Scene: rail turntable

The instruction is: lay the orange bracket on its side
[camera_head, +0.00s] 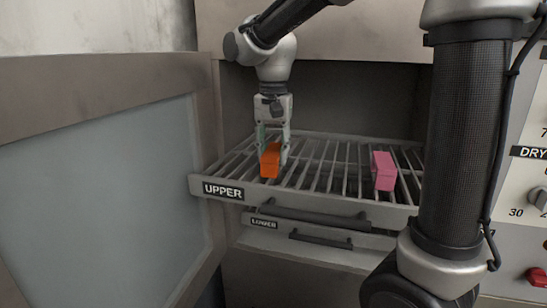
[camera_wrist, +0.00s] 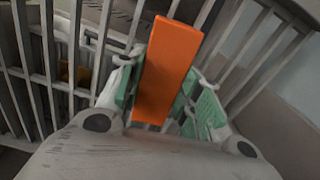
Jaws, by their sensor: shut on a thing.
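The orange bracket (camera_head: 270,161) is at the upper wire rack, left of its middle, near the front rail. It looks like a plain orange block in both views. My gripper (camera_head: 272,146) points down from above and is shut on the bracket. In the wrist view the bracket (camera_wrist: 166,72) stands out between the green finger pads, one on each side of it. I cannot tell whether its lower end touches the rack bars. Part of its back is hidden by the fingers.
A pink block (camera_head: 384,171) stands on the right part of the upper rack (camera_head: 322,202). A lower rack (camera_head: 300,236) is below it. An open door (camera_head: 95,170) stands at the left. A control panel (camera_head: 530,190) is at the right. The bars between both blocks are clear.

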